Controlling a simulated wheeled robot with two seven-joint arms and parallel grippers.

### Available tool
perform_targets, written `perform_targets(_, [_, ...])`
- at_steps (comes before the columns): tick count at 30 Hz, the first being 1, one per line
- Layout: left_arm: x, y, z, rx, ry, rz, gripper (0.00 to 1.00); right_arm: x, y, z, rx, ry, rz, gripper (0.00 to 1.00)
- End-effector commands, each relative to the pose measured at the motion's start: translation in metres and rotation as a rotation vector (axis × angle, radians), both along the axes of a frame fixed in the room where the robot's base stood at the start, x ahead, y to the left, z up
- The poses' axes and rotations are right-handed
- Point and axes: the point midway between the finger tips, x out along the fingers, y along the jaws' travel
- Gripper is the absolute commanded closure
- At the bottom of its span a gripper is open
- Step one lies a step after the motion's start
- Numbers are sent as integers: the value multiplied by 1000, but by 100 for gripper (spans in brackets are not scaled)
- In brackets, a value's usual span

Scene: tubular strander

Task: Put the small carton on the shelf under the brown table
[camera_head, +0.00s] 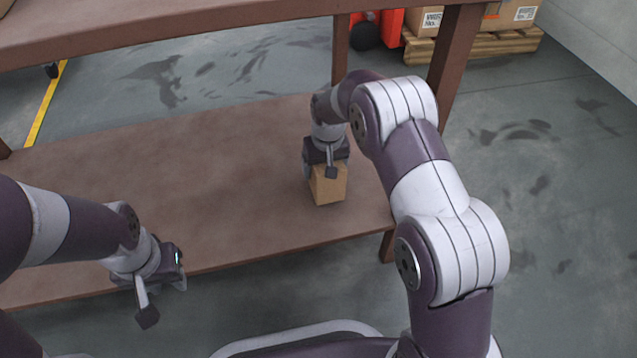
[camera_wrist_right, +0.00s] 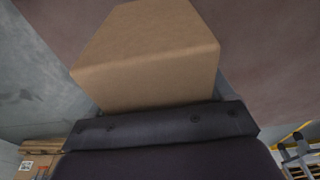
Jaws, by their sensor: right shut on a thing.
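The small carton (camera_head: 328,188) is a plain brown box over the right part of the low shelf (camera_head: 215,180) under the brown table (camera_head: 200,20). My right gripper (camera_head: 327,168) is shut on the carton from above. The carton (camera_wrist_right: 150,52) also fills the middle of the right wrist view, upright against the gripper palm. I cannot tell whether its underside touches the shelf. My left gripper (camera_head: 148,284) is empty at the shelf's front edge, with its fingers apart.
The shelf is bare to the left of the carton. A table leg (camera_head: 456,65) stands behind my right arm. Cartons (camera_head: 424,21) on a wooden pallet (camera_head: 480,45) and a red object (camera_head: 391,24) are at the back right. A yellow floor line (camera_head: 45,105) runs at left.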

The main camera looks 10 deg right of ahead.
Motion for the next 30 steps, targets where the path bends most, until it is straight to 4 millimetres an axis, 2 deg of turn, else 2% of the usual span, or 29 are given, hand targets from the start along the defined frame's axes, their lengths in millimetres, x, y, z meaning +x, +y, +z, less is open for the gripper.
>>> perform_targets(1, [0,0,-11,0,0,0,63,1,0,-12,0,-4,0,69])
perform_targets(6, [0,0,-32,0,0,0,63,1,0,-39,0,-5,0,69])
perform_targets(16, [0,0,-25,0,-1,0,63,1,0,-37,0,-3,0,69])
perform_targets(17, [0,0,-26,0,-1,0,63,0,0,-38,0,-1,0,12])
perform_targets(18, [0,0,-26,0,-1,0,63,0,0,-38,0,-1,0,0])
perform_targets(26, [0,0,-27,0,-1,0,63,1,0,-35,0,-3,0,0])
perform_targets(30, [0,0,-2,0,0,0,63,-3,0,-1,0,-3,0,0])
